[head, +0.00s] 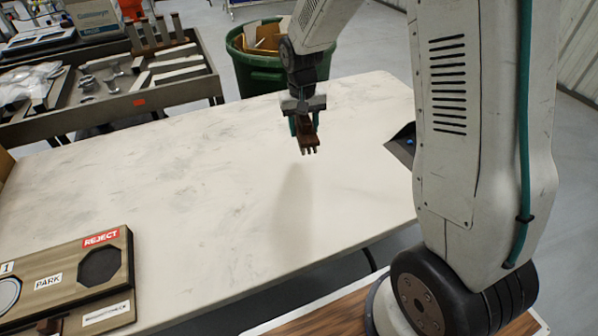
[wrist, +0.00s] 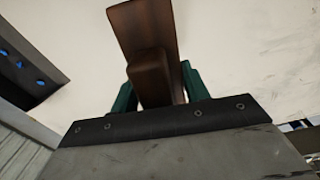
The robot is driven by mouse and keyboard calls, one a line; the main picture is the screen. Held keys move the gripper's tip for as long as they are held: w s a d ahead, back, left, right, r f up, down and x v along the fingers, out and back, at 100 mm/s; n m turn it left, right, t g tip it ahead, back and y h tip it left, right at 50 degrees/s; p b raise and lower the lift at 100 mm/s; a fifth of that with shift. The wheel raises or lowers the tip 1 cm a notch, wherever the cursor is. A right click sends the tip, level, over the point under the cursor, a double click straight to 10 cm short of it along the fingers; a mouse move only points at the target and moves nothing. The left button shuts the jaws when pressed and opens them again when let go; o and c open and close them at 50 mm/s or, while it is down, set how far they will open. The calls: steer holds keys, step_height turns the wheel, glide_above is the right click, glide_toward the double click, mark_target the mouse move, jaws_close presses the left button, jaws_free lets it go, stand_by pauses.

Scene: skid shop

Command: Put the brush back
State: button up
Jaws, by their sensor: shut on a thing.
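In the wrist view the brush (wrist: 150,60) is a brown block between the green fingers of my gripper (wrist: 153,88). A dark holder (head: 402,146) with a blue spot lies at the right side of the table, partly hidden by my arm. It also shows at the left of the wrist view (wrist: 28,68), with several blue spots.
The white table (head: 200,180) is mostly clear. A board with PARK and REJECT labels (head: 65,280) lies at its front left. A metal parts cart (head: 170,95) and a green bin (head: 255,72) stand behind it.

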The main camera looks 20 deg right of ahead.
steer(key=s+f, duration=0.2)
steer(key=s, duration=0.3)
steer(key=s+d+f+n, duration=0.1)
steer(key=s+f, duration=0.1)
steer(key=s, duration=0.3)
steer(key=s+f+n, duration=0.1)
steer(key=s+f, duration=0.1)
steer(key=s, duration=0.4)
steer(key=shift+s+d+f, duration=0.1)
steer(key=shift+d+f, duration=0.1)
steer(key=shift+f, duration=0.2)
steer(key=shift+a+f, duration=0.15)
steer(key=w+a, duration=0.2)
steer(key=w, duration=0.2)
steer(key=w+a+f, duration=0.1)
steer(key=w, duration=0.4)
steer(key=w+a, duration=0.2)
steer(key=w, duration=0.3)
steer(key=shift+a+f, duration=0.25)
steer(key=shift+a, duration=0.1)
steer(key=shift+f, duration=1.75)
steer(key=shift+f, duration=0.1)
steer(key=o, duration=1)
